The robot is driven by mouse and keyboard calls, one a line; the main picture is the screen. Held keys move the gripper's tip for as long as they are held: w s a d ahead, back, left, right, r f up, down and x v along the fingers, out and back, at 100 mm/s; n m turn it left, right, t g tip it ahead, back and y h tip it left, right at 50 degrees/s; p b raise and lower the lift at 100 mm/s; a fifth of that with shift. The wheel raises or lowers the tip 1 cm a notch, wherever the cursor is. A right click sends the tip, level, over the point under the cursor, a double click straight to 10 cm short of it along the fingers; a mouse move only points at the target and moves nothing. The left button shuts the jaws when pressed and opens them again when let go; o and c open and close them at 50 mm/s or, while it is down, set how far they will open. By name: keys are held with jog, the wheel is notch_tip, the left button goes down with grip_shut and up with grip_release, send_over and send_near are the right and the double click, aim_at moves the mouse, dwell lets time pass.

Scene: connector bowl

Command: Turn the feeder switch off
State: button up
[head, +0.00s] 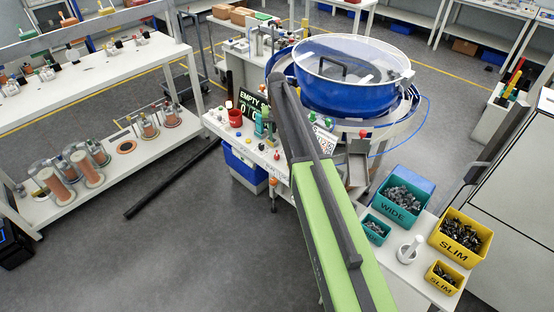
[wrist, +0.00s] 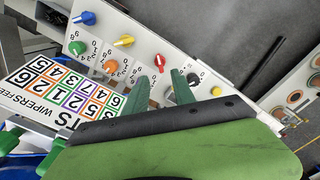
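A white control panel (wrist: 130,52) in the wrist view carries several coloured knobs on numbered dials. There are blue (wrist: 88,18), yellow (wrist: 124,41), red (wrist: 159,61), green (wrist: 77,48), orange (wrist: 110,67) and black (wrist: 193,78) knobs. I cannot tell which one is the feeder switch. My gripper (wrist: 161,74) has two green fingers spread apart with nothing seen between them. The red knob shows just beyond the fingertips, the black one beside the right finger. In the head view my arm hides part of the panel (head: 250,150); the feeder bowl (head: 345,90) is blue under a clear lid.
A number sheet (wrist: 75,92) with partly hidden "WIPERS" text lies beside the panel. Another small yellow knob (wrist: 216,91) sits near the panel edge. Teal (head: 393,212) and yellow bins (head: 452,252) stand to the right.

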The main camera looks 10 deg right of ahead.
aim_at(277, 156)
notch_tip(277, 156, down, 9)
jog(key=b, duration=0.7)
jog(key=shift+r, duration=0.15)
jog(key=shift+c, duration=0.3)
grip_shut()
